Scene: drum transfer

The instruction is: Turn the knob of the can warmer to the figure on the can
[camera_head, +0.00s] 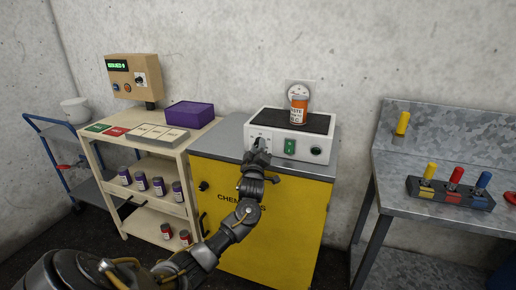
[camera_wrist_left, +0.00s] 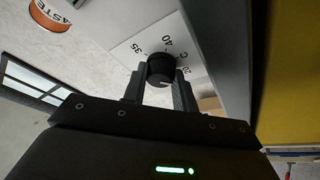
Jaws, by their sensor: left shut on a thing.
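The can warmer (camera_head: 264,131), a white box with a dark top plate, stands on the yellow chemicals cabinet. An orange and white can (camera_head: 299,106) stands upright on its plate; its label reads "WASTE", but the figure below is too small to read. In the left wrist view, part of the can (camera_wrist_left: 48,15) shows at top left. The black knob (camera_wrist_left: 160,68) sits on a white dial plate marked 35, 40, 20 and °C. My left gripper (camera_wrist_left: 158,84) is shut on the knob, one finger on each side. In the head view, this gripper (camera_head: 258,150) largely covers the knob. My right gripper is not in view.
A green button (camera_head: 289,146) and a dark round part (camera_head: 316,151) are on the warmer's front. Left is a cream shelf cart (camera_head: 150,170) with several small cans and a purple box (camera_head: 190,115). Right is a metal bench (camera_head: 445,150) with a coloured-handle rack (camera_head: 450,192).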

